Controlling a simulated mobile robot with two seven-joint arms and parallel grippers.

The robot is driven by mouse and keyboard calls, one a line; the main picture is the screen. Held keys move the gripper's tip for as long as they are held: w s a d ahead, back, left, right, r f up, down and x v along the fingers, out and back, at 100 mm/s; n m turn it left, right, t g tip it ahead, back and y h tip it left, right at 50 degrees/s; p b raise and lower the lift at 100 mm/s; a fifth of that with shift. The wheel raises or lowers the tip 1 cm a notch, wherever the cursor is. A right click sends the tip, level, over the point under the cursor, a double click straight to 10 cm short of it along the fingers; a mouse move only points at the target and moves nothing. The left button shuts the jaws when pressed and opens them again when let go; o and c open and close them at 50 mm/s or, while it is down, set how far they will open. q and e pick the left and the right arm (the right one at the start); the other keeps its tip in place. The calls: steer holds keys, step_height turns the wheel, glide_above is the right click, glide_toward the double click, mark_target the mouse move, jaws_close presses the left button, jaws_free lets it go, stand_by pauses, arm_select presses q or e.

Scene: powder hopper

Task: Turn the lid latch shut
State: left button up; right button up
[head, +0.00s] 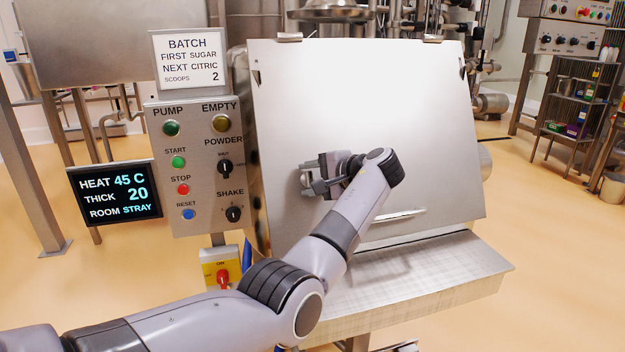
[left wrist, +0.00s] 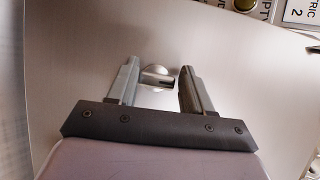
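The hopper lid (head: 370,110) is a large flat steel panel in the middle of the head view, sloped and lying closed over the hopper front. The lid latch (left wrist: 157,77) is a small round metal knob with a short bar, seen in the left wrist view on the lid surface. My left gripper (head: 308,180) is at the lid's left middle part. In the left wrist view my left gripper (left wrist: 156,88) is open, with one finger on each side of the latch and gaps between. The latch is mostly hidden by the gripper in the head view. My right gripper is not in view.
A control panel (head: 190,190) with buttons and knobs stands left of the lid, with a dark display (head: 115,192) beside it. A lid handle bar (head: 398,215) is low on the lid. A steel ledge (head: 440,275) juts out below. Open floor lies to the right.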

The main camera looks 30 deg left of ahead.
arm_select(q)
steer(key=shift+o, duration=0.9)
steer(key=shift+a, duration=0.2)
steer(key=shift+d, duration=0.2)
steer(key=v, duration=0.7)
